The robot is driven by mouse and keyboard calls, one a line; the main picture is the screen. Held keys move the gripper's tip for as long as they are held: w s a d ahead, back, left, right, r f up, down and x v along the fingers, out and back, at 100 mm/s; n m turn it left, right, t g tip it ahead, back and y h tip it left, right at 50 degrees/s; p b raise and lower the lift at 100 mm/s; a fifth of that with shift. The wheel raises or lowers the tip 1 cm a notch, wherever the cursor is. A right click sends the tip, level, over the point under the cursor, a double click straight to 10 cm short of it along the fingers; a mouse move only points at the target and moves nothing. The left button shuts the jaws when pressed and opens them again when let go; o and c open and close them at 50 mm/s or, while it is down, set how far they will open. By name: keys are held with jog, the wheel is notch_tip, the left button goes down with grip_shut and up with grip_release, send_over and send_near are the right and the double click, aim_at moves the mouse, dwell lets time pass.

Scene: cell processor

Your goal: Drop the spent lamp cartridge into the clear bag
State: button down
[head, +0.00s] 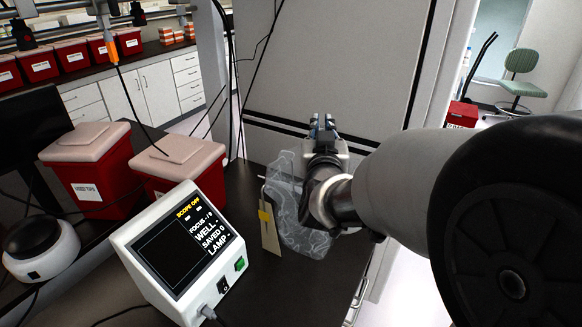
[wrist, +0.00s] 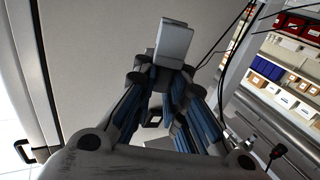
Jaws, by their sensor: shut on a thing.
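My gripper (head: 325,128) is raised at the back of the dark bench, in front of the grey cabinet wall. In the wrist view my gripper (wrist: 168,78) is shut on a pale grey block, the lamp cartridge (wrist: 174,42), which sticks out past the fingertips. I cannot make out the cartridge in the head view. The clear bag (head: 287,205) stands on the bench, below my gripper in the picture and partly hidden by my wrist. A tan board with a yellow clip (head: 268,228) is at its left side. I cannot see the bag's mouth clearly.
A white scope box (head: 180,255) with a screen reading "SCOPE OFF" stands left of the bag. Red bins with pale lids (head: 180,160) stand behind it. The tall grey cabinet (head: 330,60) closes off the back. Cables hang near the cabinet's left edge.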

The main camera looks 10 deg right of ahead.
jog(key=shift+f, duration=0.45)
jog(key=c, duration=1.6)
grip_release()
jog(key=shift+o, duration=0.2)
jog(key=s+a, duration=0.1)
jog(key=s, duration=0.6)
jog(key=shift+s+a, duration=0.15)
jog(key=shift+s, duration=0.05)
